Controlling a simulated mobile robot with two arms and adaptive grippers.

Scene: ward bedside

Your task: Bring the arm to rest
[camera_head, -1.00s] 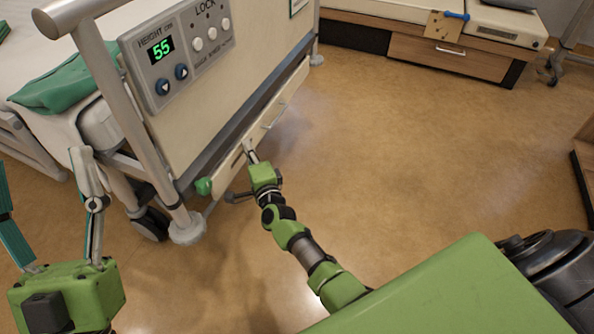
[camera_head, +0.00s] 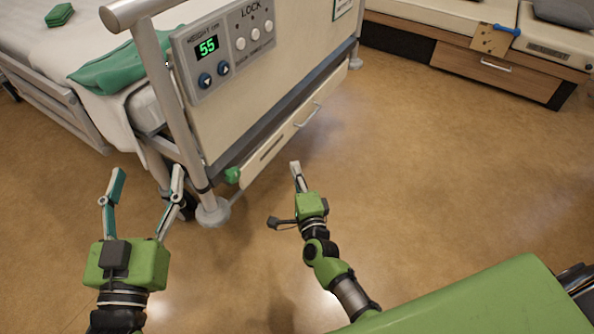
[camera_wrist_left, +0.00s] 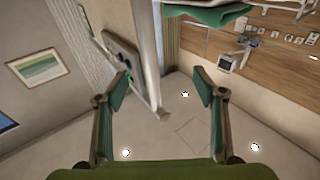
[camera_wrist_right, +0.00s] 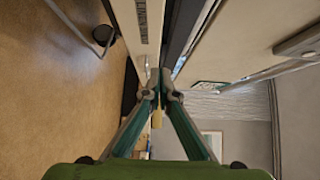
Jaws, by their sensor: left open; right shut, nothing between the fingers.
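My left gripper (camera_head: 146,180) is open and empty at the left of the head view, in front of the bed's corner post. In the left wrist view its spread fingers (camera_wrist_left: 165,82) have nothing between them. My right gripper (camera_head: 296,165) is shut and empty, over the floor in front of the bed's foot end. In the right wrist view its fingertips (camera_wrist_right: 160,75) meet, with a pale panel beyond them. In the head view it looks apart from the drawer front (camera_head: 285,132) under the footboard.
The bed's footboard carries a control panel (camera_head: 222,50) reading 55. A grey post (camera_head: 170,95) stands at its corner. A green cloth (camera_head: 120,70) lies on the bed. A low cabinet (camera_head: 470,65) is at the back right. The floor (camera_head: 440,170) at the right is clear.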

